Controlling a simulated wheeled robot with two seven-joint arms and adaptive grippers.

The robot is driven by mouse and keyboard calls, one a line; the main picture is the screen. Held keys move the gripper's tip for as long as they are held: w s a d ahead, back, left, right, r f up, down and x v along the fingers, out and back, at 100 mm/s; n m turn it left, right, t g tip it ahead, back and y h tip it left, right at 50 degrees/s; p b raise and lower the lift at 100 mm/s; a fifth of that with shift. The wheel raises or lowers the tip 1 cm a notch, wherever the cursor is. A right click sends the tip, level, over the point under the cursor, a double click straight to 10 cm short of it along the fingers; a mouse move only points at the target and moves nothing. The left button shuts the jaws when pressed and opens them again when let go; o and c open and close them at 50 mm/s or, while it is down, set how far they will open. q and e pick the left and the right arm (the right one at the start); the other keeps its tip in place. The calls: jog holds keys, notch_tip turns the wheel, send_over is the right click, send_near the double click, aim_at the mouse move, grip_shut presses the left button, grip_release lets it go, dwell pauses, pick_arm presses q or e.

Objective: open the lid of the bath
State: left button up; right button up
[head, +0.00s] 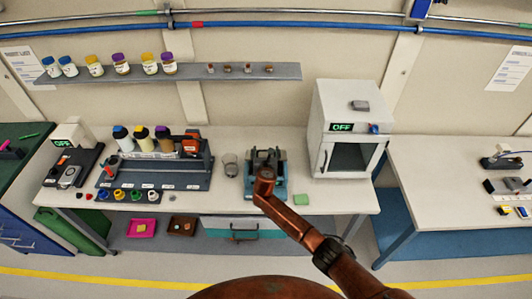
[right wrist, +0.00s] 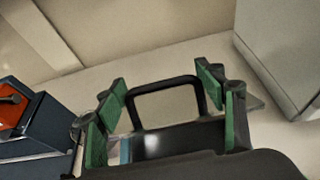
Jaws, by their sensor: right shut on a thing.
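The bath (head: 281,190) is a small blue-teal unit on the white bench, left of the white oven, partly hidden by my right arm. Its lid shows in the right wrist view as a dark panel with a black, rounded handle loop (right wrist: 168,83). My left gripper is out of view.
The white oven (head: 347,130) stands close on the right of the bath. A glass beaker (head: 230,163) and a rack of bottles (head: 155,175) stand to its left. A shelf (head: 180,74) hangs above.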

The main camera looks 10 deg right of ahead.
jog(key=shift+w+a+r, duration=0.1)
jog(key=shift+w+r, duration=0.15)
jog(key=shift+r, duration=0.1)
jog(key=o, duration=1.3)
jog(key=shift+o, duration=0.5)
jog(key=shift+f, duration=0.15)
jog(key=v, duration=1.2)
